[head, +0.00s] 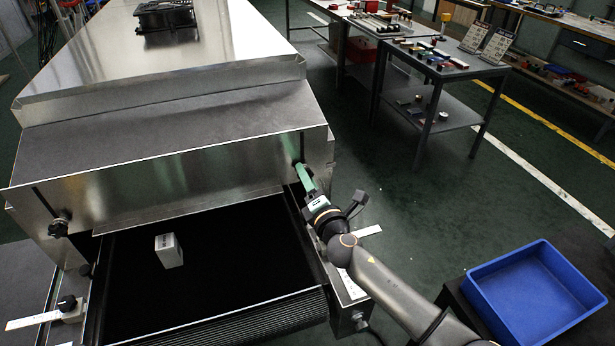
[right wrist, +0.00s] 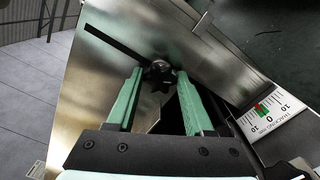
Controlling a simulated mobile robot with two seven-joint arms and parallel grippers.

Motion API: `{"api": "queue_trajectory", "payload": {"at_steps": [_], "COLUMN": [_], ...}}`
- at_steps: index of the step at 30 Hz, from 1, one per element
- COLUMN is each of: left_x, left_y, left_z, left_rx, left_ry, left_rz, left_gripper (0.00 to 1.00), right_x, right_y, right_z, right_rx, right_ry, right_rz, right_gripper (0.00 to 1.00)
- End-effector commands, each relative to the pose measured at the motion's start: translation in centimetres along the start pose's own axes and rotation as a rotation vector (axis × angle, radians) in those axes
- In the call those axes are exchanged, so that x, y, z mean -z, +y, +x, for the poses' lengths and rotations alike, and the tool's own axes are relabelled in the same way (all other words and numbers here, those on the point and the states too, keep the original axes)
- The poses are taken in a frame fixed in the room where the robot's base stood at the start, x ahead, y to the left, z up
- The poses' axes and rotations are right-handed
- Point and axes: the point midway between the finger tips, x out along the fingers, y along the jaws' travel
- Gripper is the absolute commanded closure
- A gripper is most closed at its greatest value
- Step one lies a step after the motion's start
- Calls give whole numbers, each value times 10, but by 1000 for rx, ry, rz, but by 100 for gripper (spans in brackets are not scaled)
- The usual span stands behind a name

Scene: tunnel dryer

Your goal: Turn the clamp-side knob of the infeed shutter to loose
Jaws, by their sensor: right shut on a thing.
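The infeed shutter (head: 170,170) is a shiny metal plate across the mouth of the dryer, above the black belt. A black lobed knob (right wrist: 158,76) sits by the shutter's right end, near a dark slot in the plate. My right gripper (head: 301,168) reaches that end, its green fingers pointing at the plate. In the right wrist view the fingertips (right wrist: 160,82) lie on both sides of the knob, shut on it. The gripper mostly hides this knob in the head view. A second black knob (head: 58,228) sits below a slot at the shutter's left end. My left gripper is not in view.
A pale box (head: 169,251) stands on the black belt (head: 220,275). A white tracking scale (right wrist: 268,116) with a red and green marker is beside my right gripper. A blue bin (head: 530,295) stands at the lower right. A grey table (head: 440,70) with small items stands behind.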

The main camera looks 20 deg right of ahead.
Motion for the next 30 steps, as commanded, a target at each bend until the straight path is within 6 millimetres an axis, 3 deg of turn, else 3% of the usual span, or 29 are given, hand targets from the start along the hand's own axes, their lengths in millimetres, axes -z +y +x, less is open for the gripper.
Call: {"api": "queue_trajectory", "payload": {"at_steps": [9, 25, 26, 30], "left_x": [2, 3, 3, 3], "left_y": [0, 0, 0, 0], "left_z": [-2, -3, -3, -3], "left_rx": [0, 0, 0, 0], "left_ry": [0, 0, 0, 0], "left_rz": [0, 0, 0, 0], "left_gripper": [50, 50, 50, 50], "right_x": [0, 0, 0, 0], "right_y": [0, -1, -1, -1], "right_z": [0, 0, 0, 0], "right_rx": [1, 1, 1, 1], "right_ry": [0, 0, 0, 0], "right_rz": [-116, -135, -135, -134], "right_gripper": [100, 100, 46, 30]}}
